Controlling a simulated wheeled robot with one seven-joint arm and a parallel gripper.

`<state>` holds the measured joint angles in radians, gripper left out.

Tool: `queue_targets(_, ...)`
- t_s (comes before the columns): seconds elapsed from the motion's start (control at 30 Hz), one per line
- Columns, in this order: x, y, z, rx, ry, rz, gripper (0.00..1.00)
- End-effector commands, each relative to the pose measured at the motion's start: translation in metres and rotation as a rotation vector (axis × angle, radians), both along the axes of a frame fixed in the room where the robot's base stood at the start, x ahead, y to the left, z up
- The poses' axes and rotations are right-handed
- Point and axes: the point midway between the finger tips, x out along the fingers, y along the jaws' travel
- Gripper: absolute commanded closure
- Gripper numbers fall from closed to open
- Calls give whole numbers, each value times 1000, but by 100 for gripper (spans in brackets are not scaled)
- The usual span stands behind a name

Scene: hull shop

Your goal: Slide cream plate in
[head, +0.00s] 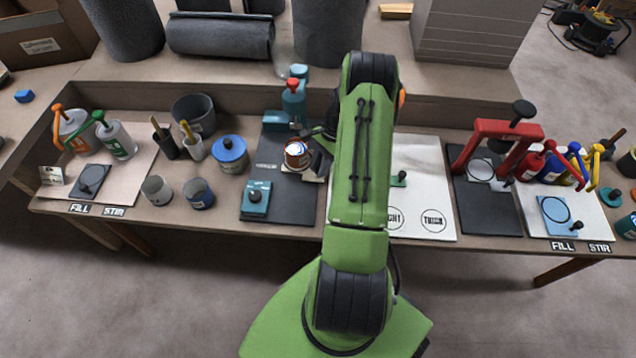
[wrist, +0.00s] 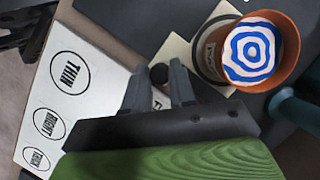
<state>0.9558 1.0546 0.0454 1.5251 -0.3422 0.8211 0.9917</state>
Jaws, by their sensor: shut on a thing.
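The cream plate (wrist: 178,55) lies flat at the edge of the dark mat (head: 290,195), with a small black knob (wrist: 158,74) at its near side. A reddish-brown cup (wrist: 291,70) with blue and white rings inside its top covers much of the plate in the wrist view; in the head view it also shows (head: 297,160) left of my arm. My gripper (wrist: 158,84) is shut on the knob, one finger each side. In the head view my arm hides the gripper and part of the plate. A teal stand (head: 293,104) with a red top is behind the cup.
A teal block (head: 256,200) sits on the front of the dark mat. A blue-lidded tin (head: 230,152) and grey cups stand left. A red clamp frame (head: 507,130) stands right.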

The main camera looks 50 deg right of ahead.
Motion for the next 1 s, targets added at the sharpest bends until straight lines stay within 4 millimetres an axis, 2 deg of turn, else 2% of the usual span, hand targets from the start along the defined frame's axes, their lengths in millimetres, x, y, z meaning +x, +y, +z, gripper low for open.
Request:
queue_targets(0.2,15,-19,-1,-1,-1,-3,100)
queue_targets(0.53,17,-23,1,-7,-6,-5,100)
queue_targets(0.57,17,-23,1,-8,-6,-5,72)
queue_targets(0.7,17,-22,1,-6,-4,-4,51)
queue_targets(1.0,16,-22,3,-2,-2,-3,50)
